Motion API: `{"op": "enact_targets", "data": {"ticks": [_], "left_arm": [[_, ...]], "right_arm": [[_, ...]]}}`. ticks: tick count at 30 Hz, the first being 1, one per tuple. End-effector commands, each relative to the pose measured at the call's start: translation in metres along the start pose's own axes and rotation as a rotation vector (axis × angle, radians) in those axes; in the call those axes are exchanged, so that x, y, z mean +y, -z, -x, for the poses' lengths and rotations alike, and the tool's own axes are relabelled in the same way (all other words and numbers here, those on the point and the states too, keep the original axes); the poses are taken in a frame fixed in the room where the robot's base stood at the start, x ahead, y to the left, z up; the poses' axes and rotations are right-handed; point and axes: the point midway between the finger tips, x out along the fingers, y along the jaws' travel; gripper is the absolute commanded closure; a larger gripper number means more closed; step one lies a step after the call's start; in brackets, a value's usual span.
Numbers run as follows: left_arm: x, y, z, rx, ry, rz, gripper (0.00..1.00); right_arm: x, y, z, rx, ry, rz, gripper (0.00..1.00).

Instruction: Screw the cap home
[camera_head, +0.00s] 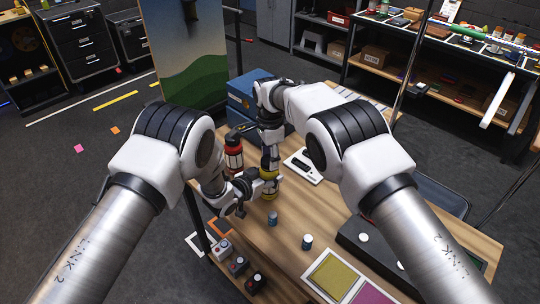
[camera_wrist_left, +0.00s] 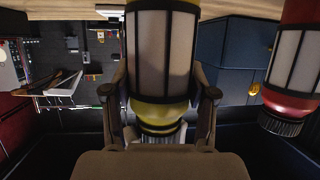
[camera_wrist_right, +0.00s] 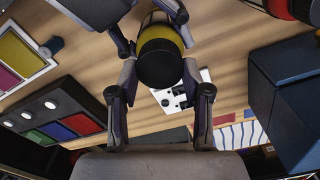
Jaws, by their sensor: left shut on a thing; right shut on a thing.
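A yellow-banded canister (camera_head: 268,163) with pale side panels stands upright above the wooden table. My left gripper (camera_head: 262,184) is shut on its side, and the fingers flank the canister (camera_wrist_left: 163,60) in the left wrist view. A dark round cap (camera_wrist_right: 160,62) covers its top in the right wrist view. My right gripper (camera_wrist_right: 160,78) comes from above and is shut on the cap, a finger on each side. I cannot tell how far down the cap sits. A similar red canister (camera_head: 234,156) stands to the left, and it also shows in the left wrist view (camera_wrist_left: 297,70).
A white panel (camera_head: 303,165) and a dark button box (camera_head: 352,236) lie to the right. A blue box (camera_head: 240,92) stands behind. A coloured mat (camera_head: 320,272) is at the front.

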Motion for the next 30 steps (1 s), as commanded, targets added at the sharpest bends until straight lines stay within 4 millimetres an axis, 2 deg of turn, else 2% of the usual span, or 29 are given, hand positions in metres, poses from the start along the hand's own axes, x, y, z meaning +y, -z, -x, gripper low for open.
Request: {"op": "enact_targets", "data": {"ticks": [9,12,15,19,26,27,28,29,30], "left_arm": [[0.0009,-0.0041,0.0004,-0.008,-0.001,0.003,1.00],[0.0009,-0.0042,0.0004,-0.009,-0.001,0.003,1.00],[0.0008,-0.0043,0.0004,-0.009,0.000,0.003,1.00],[0.0007,-0.0044,0.0004,-0.009,0.000,0.003,1.00],[0.0006,-0.0045,0.0005,-0.009,0.000,0.004,1.00],[0.0005,-0.0045,0.0005,-0.009,0.000,0.004,1.00],[0.0005,-0.0045,0.0005,-0.009,0.000,0.004,1.00],[0.0005,-0.0046,0.0005,-0.009,0.001,0.004,1.00],[0.0005,-0.0046,0.0005,-0.009,0.000,0.004,1.00]], "right_arm": [[0.0033,-0.0011,0.0002,-0.002,0.001,-0.954,0.69],[0.0041,-0.0020,-0.0002,-0.002,0.000,-1.219,0.69],[0.0044,-0.0027,-0.0003,-0.003,0.000,-1.395,0.69],[0.0045,-0.0030,-0.0003,-0.003,0.000,-1.484,0.69],[0.0045,-0.0029,-0.0003,-0.003,-0.001,-1.487,0.69],[0.0045,-0.0029,-0.0003,-0.003,-0.001,-1.486,0.45],[0.0045,-0.0029,-0.0002,-0.003,-0.001,-1.486,0.34],[0.0045,-0.0029,-0.0003,-0.003,-0.001,-1.486,0.27],[0.0044,-0.0030,-0.0004,-0.003,-0.001,-1.485,0.27]]}}
